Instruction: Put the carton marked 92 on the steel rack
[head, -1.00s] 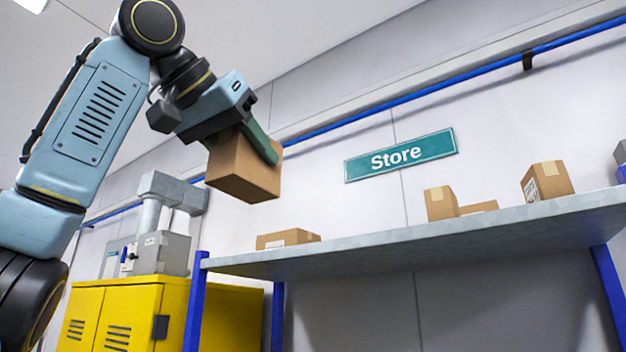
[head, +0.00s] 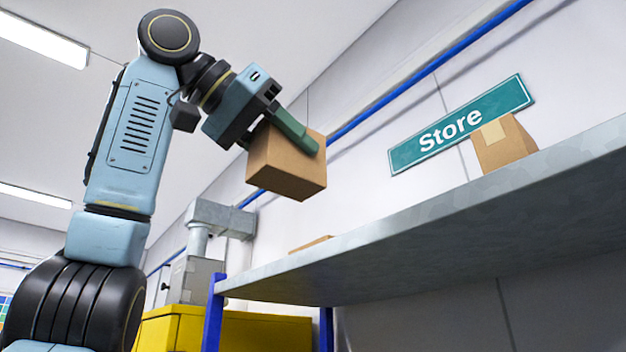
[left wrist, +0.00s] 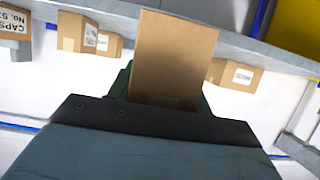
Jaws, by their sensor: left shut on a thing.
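My left gripper (head: 285,135) is shut on a brown carton (head: 288,165), held in the air above the left end of the steel rack (head: 430,225). The carton is tilted and apart from the rack. It also shows in the left wrist view (left wrist: 175,55), filling the space between the fingers. I cannot read a number on its visible faces, so I cannot tell whether it is the one marked 92. My right gripper is out of view.
On the rack stand a carton (head: 503,145) at the right and a low carton (head: 312,243) near the left end, mostly hidden by the shelf edge. The left wrist view shows a carton marked CAPS (left wrist: 15,25). A yellow cabinet (head: 265,333) stands at the lower left.

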